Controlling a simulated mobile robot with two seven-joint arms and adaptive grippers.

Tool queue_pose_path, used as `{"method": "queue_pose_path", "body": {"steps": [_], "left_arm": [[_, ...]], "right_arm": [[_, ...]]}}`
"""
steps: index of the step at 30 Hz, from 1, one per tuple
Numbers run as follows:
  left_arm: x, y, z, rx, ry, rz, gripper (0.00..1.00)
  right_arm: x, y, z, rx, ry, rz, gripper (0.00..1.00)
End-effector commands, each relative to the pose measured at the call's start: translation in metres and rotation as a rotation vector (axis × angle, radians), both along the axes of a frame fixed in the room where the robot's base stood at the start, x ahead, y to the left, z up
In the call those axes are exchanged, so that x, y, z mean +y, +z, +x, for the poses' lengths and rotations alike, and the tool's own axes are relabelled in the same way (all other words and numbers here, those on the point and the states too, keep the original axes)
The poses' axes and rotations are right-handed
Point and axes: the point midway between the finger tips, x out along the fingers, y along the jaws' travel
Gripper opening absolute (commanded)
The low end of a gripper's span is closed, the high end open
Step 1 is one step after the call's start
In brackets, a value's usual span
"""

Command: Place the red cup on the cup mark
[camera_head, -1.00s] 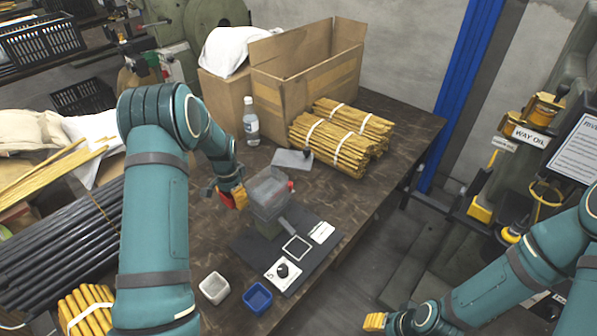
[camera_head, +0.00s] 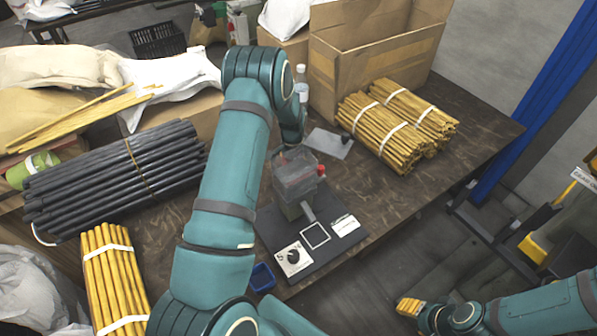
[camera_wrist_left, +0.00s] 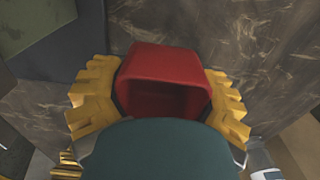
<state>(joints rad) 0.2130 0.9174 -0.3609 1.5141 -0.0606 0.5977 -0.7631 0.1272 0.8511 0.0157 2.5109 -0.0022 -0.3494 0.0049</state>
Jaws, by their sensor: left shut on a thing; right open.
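The red cup (camera_wrist_left: 165,62) is between the yellow fingers of my left gripper (camera_wrist_left: 160,80) in the left wrist view. The fingers are shut on its two sides, and its hollow mouth shows. A white square outline (camera_head: 316,236), which looks like the cup mark, lies on a dark mat (camera_head: 283,231), in front of a device with a clear hopper (camera_head: 296,172). Its middle is empty. My right gripper (camera_head: 408,307) is open and empty at the lower right, off the table.
A knob panel (camera_head: 293,258) and a white label (camera_head: 346,225) flank the outline. A blue cup (camera_head: 262,277) stands near the table's front edge, partly behind my left arm. Yellow rod bundles (camera_head: 382,130), a cardboard box (camera_head: 372,58) and a bottle (camera_head: 301,84) stand farther back.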

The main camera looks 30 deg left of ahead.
Motion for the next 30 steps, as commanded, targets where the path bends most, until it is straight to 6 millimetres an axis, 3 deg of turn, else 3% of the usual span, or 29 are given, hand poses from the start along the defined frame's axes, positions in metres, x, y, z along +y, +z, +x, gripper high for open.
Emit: {"method": "queue_pose_path", "body": {"steps": [12,23,24,26,27,30], "left_arm": [[0.0,-0.042,0.0,0.0,0.001,0.0,0.3],[0.0,-0.045,0.0,-0.001,0.001,0.0,0.3],[0.0,-0.046,0.0,-0.001,0.001,0.0,0.71],[0.0,-0.045,0.0,-0.001,0.001,0.0,0.92],[0.0,-0.045,0.0,0.0,0.001,0.0,1.0],[-0.001,-0.045,0.0,0.001,0.001,-0.002,1.0]], "right_arm": [[0.0,-0.008,0.002,-0.004,-0.001,0.0,0.47],[0.0,-0.011,0.002,-0.005,-0.001,-0.001,0.47],[0.0,-0.011,0.002,-0.006,-0.001,-0.001,0.47],[0.0,-0.01,0.002,-0.006,-0.001,-0.001,0.47],[0.0,-0.01,0.002,-0.006,-0.002,-0.001,0.47],[0.0,-0.01,0.002,-0.006,-0.001,-0.001,0.47]]}}
